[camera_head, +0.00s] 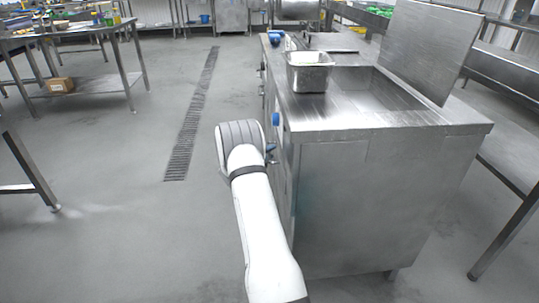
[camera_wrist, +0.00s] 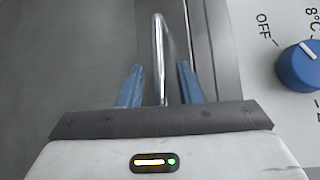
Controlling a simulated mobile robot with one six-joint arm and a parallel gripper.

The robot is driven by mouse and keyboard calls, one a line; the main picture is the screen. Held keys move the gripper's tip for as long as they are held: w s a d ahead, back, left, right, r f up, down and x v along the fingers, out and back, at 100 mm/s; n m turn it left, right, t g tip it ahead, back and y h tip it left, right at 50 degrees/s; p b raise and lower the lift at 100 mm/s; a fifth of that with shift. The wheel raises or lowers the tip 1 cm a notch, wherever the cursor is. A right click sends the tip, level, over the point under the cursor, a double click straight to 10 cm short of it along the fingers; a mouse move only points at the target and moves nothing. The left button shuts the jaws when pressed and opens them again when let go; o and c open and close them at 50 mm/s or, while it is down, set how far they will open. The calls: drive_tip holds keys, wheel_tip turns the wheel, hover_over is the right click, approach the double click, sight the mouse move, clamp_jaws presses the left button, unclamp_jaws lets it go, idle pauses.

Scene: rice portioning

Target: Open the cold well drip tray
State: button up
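The steel counter (camera_head: 355,170) stands right of centre in the head view, and its left face carries the controls. In the wrist view a thin, shiny metal handle (camera_wrist: 158,60) stands out from the steel front. My gripper (camera_wrist: 158,85) has its two blue fingers apart, one on each side of this handle, with a gap visible on both sides. In the head view only a bit of blue fingertip (camera_head: 270,148) shows beside the counter's left face; my arm hides the rest. The drip tray's body cannot be made out in either view.
A blue dial (camera_wrist: 300,67) marked OFF and 8°C sits right of the handle. A steel pan (camera_head: 309,75) stands on the counter, with a raised steel panel (camera_head: 425,45) at right. A table (camera_head: 75,30) stands far left; the floor (camera_head: 120,170) between is clear.

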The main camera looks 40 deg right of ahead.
drive_tip(key=shift+c, duration=0.5)
clamp_jaws()
